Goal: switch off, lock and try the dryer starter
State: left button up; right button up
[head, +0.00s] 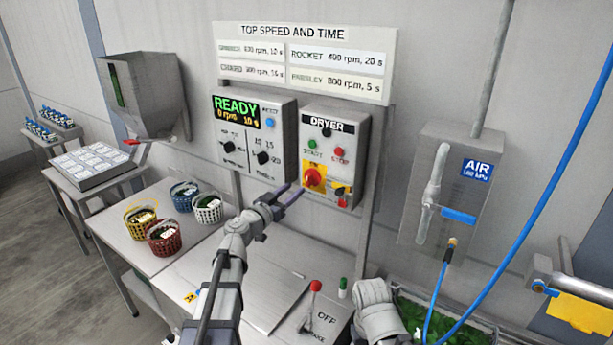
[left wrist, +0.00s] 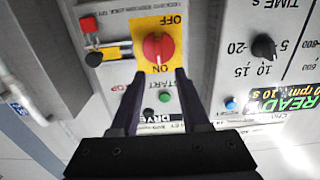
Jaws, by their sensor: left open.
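The dryer starter (head: 335,130) is a pale wall box with a green START button (head: 312,143) and a red STOP button (head: 338,152). Its red rotary switch (head: 313,178) sits on a yellow plate marked ON and OFF, which the left wrist view shows upside down (left wrist: 158,47). I cannot tell for sure where the switch points. Beside the plate are a red piece (left wrist: 89,24) and a black-and-yellow piece (left wrist: 108,52), perhaps lock parts. My left gripper (head: 291,192) is open and empty just in front of the switch, its fingertips apart either side of the ON mark.
The spinner control box (head: 253,140), reading READY, adjoins on the left. An air box (head: 452,185) with a blue hose is at right. Below are a red-knobbed lever (head: 314,287), a green-topped piece (head: 343,287) and coloured baskets (head: 163,237). Part of my right arm shows low.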

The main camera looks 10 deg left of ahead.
aim_at(307, 179)
pick_arm(q)
jog(key=x, duration=0.7)
jog(key=shift+w+d, duration=0.15)
jog(key=shift+w, duration=0.2)
jog(key=shift+c, duration=0.3)
grip_shut()
